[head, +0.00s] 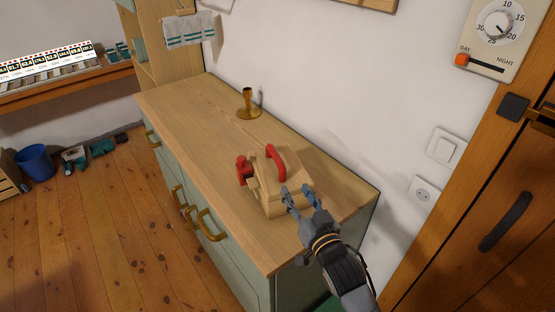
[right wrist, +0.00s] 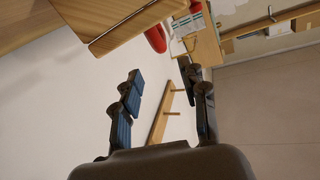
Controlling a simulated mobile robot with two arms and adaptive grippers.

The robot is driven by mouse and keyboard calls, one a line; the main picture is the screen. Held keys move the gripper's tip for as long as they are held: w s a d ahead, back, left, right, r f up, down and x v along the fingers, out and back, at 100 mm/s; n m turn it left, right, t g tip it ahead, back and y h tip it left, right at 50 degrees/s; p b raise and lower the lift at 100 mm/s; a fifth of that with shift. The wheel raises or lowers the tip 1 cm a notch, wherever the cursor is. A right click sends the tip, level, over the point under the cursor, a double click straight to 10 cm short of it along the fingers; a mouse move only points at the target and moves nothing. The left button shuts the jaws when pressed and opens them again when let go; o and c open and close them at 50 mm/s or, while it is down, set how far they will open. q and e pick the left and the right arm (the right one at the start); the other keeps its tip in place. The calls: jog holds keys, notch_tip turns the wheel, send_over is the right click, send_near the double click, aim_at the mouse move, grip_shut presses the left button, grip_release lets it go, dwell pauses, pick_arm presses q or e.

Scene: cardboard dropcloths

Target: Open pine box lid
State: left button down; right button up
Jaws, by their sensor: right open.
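The pine box (head: 272,203) sits on the wooden counter top, near its right end. My left gripper is out of view.
The counter (head: 185,115) is clear at its left and front. A brass candlestick (head: 248,104) stands behind the box. A white wall runs along the back, and a wooden door (head: 490,250) stands at the right. A blue bucket (head: 35,163) is on the floor.

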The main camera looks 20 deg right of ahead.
aim_at(281, 165)
jog(key=w, duration=0.4)
jog(key=w+p, duration=0.1)
jog(key=w, duration=0.4)
jog(key=w+p, duration=0.1)
jog(key=w, duration=0.4)
jog(key=shift+a+r, duration=0.1)
jog(key=shift+a, duration=0.3)
jog(key=shift+s, duration=0.1)
grip_shut()
